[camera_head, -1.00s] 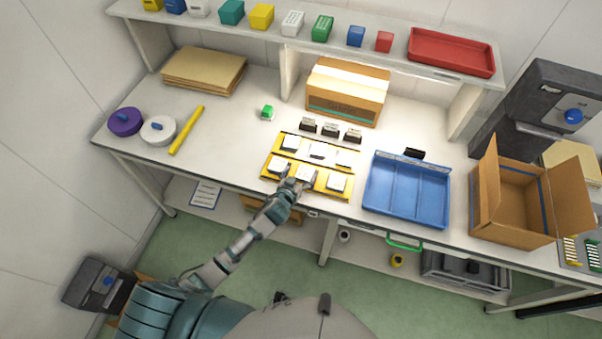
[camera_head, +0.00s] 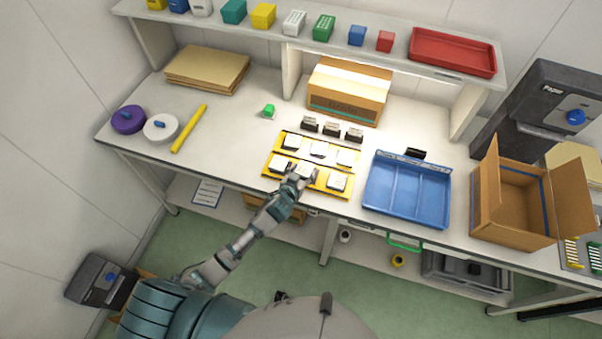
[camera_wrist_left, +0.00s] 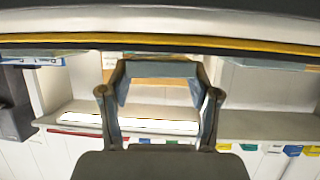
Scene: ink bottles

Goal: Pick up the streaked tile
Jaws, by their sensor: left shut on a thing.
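My left gripper (camera_head: 300,178) is shut on a pale tile (camera_head: 304,169) at the middle of the near row of the yellow rack. In the left wrist view its two fingers (camera_wrist_left: 160,85) close in on a grey-blue piece, and I cannot tell for sure that this is the tile. Other pale tiles stand in the rack: far row left (camera_head: 292,142), middle (camera_head: 318,149) and right (camera_head: 346,158), near row left (camera_head: 281,163) and right (camera_head: 337,181). Streaks are too small to make out on any tile. My right gripper is not in view.
A blue divided tray (camera_head: 407,215) lies right of the yellow rack (camera_head: 310,188). Three small ink bottles (camera_head: 331,129) stand behind the rack. An open cardboard box (camera_head: 485,205) is further right.

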